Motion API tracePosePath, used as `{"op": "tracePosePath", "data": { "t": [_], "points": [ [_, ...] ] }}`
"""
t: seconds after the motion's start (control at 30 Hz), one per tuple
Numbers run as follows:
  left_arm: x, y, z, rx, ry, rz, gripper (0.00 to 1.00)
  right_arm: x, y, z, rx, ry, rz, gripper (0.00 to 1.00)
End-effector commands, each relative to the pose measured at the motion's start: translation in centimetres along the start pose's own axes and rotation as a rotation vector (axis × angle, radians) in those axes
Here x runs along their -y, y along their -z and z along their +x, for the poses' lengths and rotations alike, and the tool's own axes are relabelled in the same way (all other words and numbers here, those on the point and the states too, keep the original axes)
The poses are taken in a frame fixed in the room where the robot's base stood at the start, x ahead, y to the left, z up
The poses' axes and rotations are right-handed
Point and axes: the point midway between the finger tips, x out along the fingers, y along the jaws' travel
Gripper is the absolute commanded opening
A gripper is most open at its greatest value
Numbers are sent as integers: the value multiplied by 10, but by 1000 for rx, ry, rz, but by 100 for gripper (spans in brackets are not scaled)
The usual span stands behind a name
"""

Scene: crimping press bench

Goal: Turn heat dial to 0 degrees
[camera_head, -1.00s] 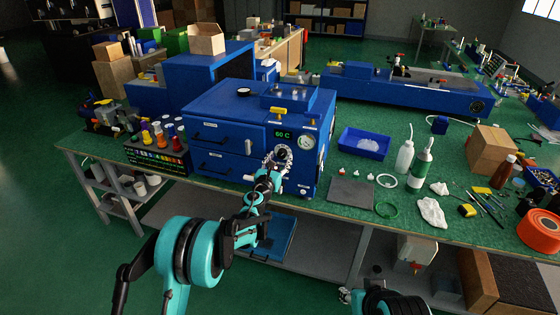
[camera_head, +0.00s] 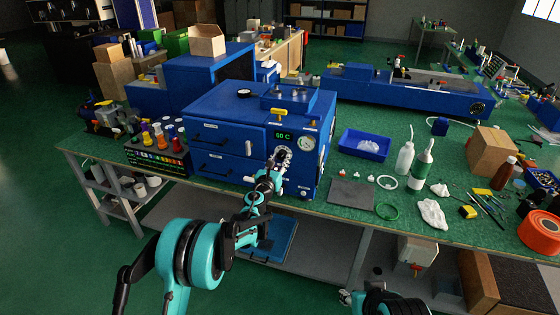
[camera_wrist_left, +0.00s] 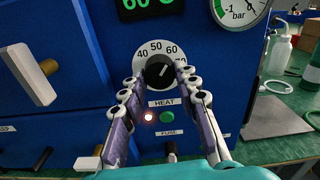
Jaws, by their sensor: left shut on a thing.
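The heat dial (camera_wrist_left: 160,72) is a black knob on a white numbered plate marked 40, 50, 60 and up, on the front of a blue oven (camera_head: 228,125). Its white mark points up and right, towards 60. The green display (camera_head: 284,135) reads 60 C. My left gripper (camera_wrist_left: 161,80) is shut on the dial, with a finger on either side of it. In the head view the dial (camera_head: 283,153) is partly hidden behind this gripper (camera_head: 277,163). My right gripper (camera_head: 346,296) is low at the bottom edge, too small to tell its jaws.
A pressure gauge (camera_head: 308,142) is at upper right.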

Motion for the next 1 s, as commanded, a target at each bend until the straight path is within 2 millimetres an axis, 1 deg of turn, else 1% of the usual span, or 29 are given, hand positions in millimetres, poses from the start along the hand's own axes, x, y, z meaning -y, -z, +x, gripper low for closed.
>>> {"op": "tracePosePath", "data": {
  "t": [0.27, 1.0],
  "points": [
    [1, 0, 0, 0, 1, -207, 2, 0, -2, 3, 0, 0, 0, 40],
    [2, -1, 0, 0, 0, -911, 2, 0, -7, 9, 0, 0, 0, 40]
  ]
}}
